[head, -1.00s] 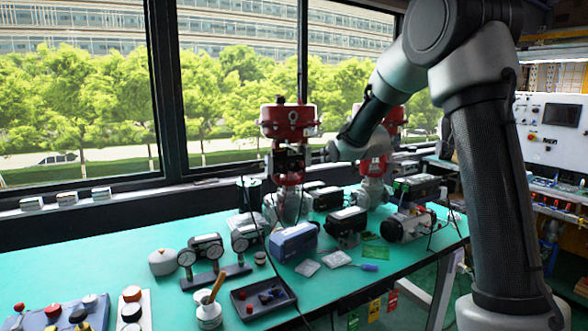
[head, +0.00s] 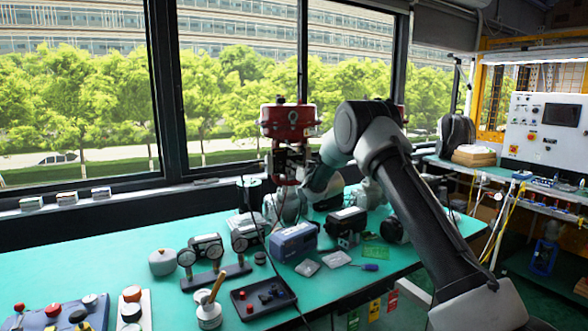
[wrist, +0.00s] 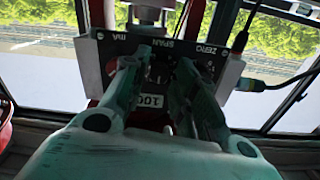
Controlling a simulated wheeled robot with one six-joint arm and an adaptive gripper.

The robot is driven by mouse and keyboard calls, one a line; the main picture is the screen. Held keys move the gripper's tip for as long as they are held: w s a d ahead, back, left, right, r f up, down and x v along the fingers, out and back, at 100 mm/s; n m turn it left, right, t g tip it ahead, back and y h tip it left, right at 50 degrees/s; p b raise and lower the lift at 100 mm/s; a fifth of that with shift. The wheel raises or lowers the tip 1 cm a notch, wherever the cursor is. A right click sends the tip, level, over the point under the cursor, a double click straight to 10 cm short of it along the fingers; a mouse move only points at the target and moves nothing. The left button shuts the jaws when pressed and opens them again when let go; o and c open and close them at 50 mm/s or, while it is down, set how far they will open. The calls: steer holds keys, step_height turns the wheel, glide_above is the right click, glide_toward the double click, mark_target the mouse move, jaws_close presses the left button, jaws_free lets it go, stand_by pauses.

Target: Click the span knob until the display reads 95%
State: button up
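The valve positioner is a dark panel (wrist: 120,50) in the wrist view, seen upside down, with ZERO, SPAN and mA labels. Its display (wrist: 150,101) is a white window that appears to read 100, partly hidden between my fingers. My gripper (wrist: 162,67) is open, with its two fingers apart and their tips close to the panel below the SPAN label (wrist: 172,55). The span knob is not clearly visible between the fingertips, and I cannot tell whether they touch it. In the head view, the red actuator (head: 289,120) stands above the positioner, which my arm partly hides.
A cable plug (wrist: 250,85) sticks out at the panel's right side in the wrist view. The green bench (head: 120,260) holds gauges (head: 205,250), a blue box (head: 293,242) and a dark tray (head: 262,298). A window stands behind.

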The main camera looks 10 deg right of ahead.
steer(key=shift+w+a, duration=0.1)
steer(key=shift+w, duration=0.25)
jaws_close()
steer(key=shift+n, duration=2.8)
